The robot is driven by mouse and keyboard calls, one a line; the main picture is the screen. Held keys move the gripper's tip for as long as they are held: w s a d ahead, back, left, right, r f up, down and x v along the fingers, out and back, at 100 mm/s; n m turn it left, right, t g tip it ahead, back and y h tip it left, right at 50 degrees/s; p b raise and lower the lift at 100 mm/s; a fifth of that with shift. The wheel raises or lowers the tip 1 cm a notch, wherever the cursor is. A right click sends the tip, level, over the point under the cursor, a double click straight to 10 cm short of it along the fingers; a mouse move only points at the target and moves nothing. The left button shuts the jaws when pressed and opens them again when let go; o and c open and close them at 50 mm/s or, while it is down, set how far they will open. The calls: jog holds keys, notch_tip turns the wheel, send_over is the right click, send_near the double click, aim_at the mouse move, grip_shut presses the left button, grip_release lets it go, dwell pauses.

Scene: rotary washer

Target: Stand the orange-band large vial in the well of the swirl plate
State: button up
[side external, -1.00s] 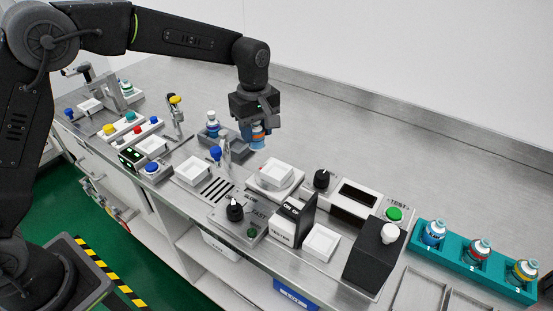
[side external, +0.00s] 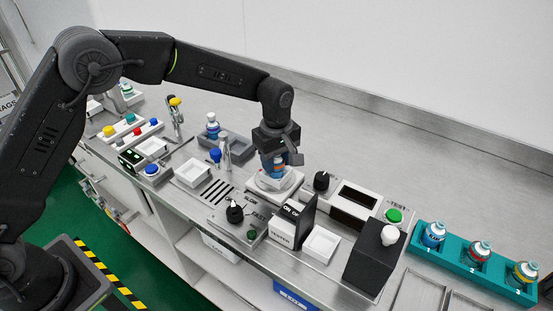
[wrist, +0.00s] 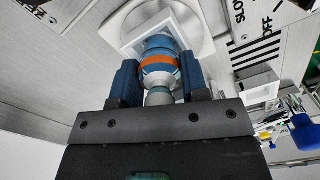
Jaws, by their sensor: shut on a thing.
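The orange-band large vial (wrist: 158,68) is blue with an orange band and a pale neck. My gripper (wrist: 158,80) is shut on it, one blue finger on each side. In the side view my gripper (side external: 277,158) points down and holds the vial (side external: 278,168) upright over the swirl plate (side external: 262,184). The swirl plate has a white square well on a round disc; it also shows behind the vial in the wrist view (wrist: 195,20). The vial's lower end appears at or within the well, but I cannot tell whether it touches the floor of the well.
A black speed knob (side external: 235,213) and an upright dark tester panel (side external: 303,208) stand near the plate. Another vial (side external: 212,126) stands in a grey tray behind left. A teal rack (side external: 455,262) with several vials is at right. The rear bench is clear.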

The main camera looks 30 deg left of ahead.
jog(key=shift+f, duration=0.15)
jog(key=o, duration=0.9)
jog(key=shift+o, duration=0.2)
notch_tip(320, 180, up, 12)
jog(key=shift+r, duration=0.25)
jog(key=s+a+r+m+t, duration=0.3)
jog(key=s+a+r+m, duration=0.45)
jog(key=s, duration=0.55)
jog(key=s+a+f+m+t, duration=0.1)
jog(key=s+a+m, duration=0.1)
jog(key=s, duration=0.6)
jog(key=s+a+f+m+t, duration=0.1)
jog(key=s+a+m, duration=0.2)
jog(key=s, duration=0.5)
jog(key=shift+s+a+f+m+t, duration=0.15)
jog(key=shift+s+m+t, duration=0.2)
jog(key=shift+m, duration=0.2)
